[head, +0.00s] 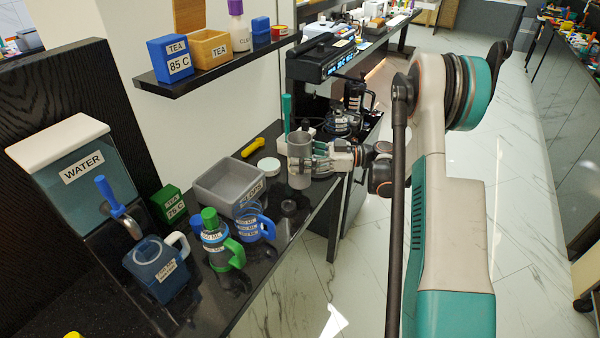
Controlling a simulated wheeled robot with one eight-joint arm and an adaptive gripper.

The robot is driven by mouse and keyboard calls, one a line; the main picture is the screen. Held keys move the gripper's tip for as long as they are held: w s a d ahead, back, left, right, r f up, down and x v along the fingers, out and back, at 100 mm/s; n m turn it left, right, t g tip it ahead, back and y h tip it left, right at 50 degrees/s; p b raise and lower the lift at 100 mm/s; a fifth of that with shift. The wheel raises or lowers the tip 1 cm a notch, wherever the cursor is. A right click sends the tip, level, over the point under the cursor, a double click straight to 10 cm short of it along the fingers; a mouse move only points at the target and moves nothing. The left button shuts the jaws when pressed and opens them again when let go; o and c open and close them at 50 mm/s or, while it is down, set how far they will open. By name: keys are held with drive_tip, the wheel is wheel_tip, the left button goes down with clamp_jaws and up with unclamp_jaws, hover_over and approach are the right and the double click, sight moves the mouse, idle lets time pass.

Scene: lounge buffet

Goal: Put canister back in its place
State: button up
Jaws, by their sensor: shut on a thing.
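A grey, round, open-topped canister (300,165) stands upright at the far part of the black counter, close to its right edge. My gripper (314,158) comes in from the right and is shut on the canister's side. Parts of the fingers cover the canister's right side. Whether the canister's bottom touches the counter cannot be told. A white round lid-like disc (268,166) lies on the counter just left of the canister.
A yellow-handled tool (253,148) lies behind. A black shelf (215,70) overhangs the back, holding boxes.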

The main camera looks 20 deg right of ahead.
drive_tip(key=shift+f+b, duration=0.8)
drive_tip(key=shift+f, duration=1.35)
drive_tip(key=shift+f, duration=0.15)
drive_tip(key=o, duration=1.4)
drive_tip(key=shift+o, duration=0.2)
drive_tip(key=shift+s+d+r, duration=0.1)
drive_tip(key=shift+d+r, duration=0.1)
drive_tip(key=p+v, duration=0.4)
drive_tip(key=v, duration=0.7)
drive_tip(key=shift+d, duration=0.3)
